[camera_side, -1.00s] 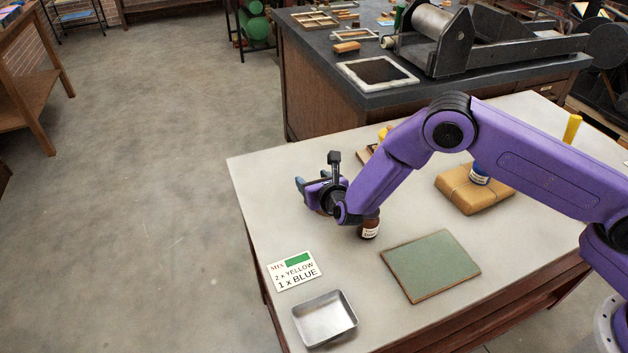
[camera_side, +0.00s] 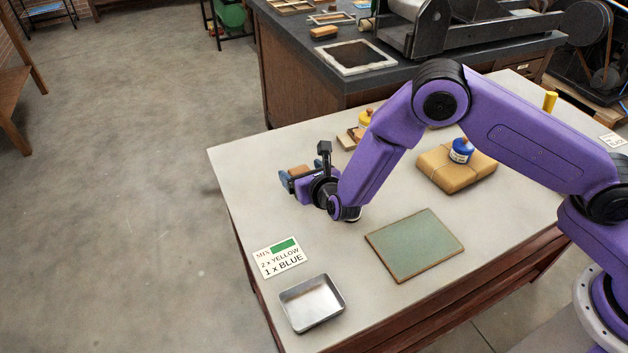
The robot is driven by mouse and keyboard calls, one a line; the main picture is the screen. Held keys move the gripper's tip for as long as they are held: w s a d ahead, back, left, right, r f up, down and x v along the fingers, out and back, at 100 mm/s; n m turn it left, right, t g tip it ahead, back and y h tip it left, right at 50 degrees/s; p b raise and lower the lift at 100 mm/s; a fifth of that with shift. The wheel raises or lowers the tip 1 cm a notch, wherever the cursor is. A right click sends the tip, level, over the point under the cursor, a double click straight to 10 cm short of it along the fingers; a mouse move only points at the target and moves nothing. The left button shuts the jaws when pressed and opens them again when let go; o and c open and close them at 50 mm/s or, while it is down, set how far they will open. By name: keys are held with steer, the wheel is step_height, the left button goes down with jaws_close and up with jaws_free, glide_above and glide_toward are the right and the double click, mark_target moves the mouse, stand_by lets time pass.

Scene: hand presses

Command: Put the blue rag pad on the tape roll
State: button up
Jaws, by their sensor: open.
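My gripper (camera_side: 288,179) is near the far left part of the light table (camera_side: 235,175), its jaws open and pointing left. A brown block-like thing (camera_side: 300,171) shows at the jaws; I cannot tell whether it is between them or behind them. Blue patches show beside it, and I cannot tell whether they are the blue rag pad or my fingers. I cannot make out the tape roll; my wrist and arm hide part of the table.
A green mat (camera_side: 414,245), a metal tray (camera_side: 311,302) and a sign card (camera_side: 280,257) lie nearer. A blue-labelled jar (camera_side: 461,150) stands on a brown parcel (camera_side: 456,170). A yellow jar (camera_side: 365,118) stands behind my arm. The table's left edge is close to my gripper.

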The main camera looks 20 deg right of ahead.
steer(key=v, duration=0.7)
steer(key=shift+r, duration=0.15)
steer(key=d+r+m+h, duration=0.1)
steer(key=d+r+m, duration=0.1)
steer(key=s+d+r+m+g+h, duration=0.1)
steer(key=d+r+m, duration=0.1)
steer(key=d, duration=0.1)
steer(key=s+d+r+m+h, duration=0.1)
steer(key=d+r+m, duration=0.1)
steer(key=shift+s+d+r, duration=0.15)
steer(key=shift+d+r, duration=0.1)
steer(key=shift+d, duration=0.1)
steer(key=s+d+r+m+g+h, duration=0.1)
steer(key=s+d+r+m+g, duration=0.25)
steer(key=s+d+m, duration=0.35)
steer(key=s+d+r+m+g, duration=0.3)
steer(key=s+d+m+g, duration=0.3)
steer(key=s, duration=0.4)
steer(key=s+d+m+g+y, duration=0.1)
steer(key=s+m+y, duration=0.1)
steer(key=s, duration=0.5)
steer(key=s+d+r+m+g+y, duration=0.1)
steer(key=s+d+m+g+y, duration=0.1)
steer(key=s, duration=0.5)
steer(key=shift+r, duration=0.35)
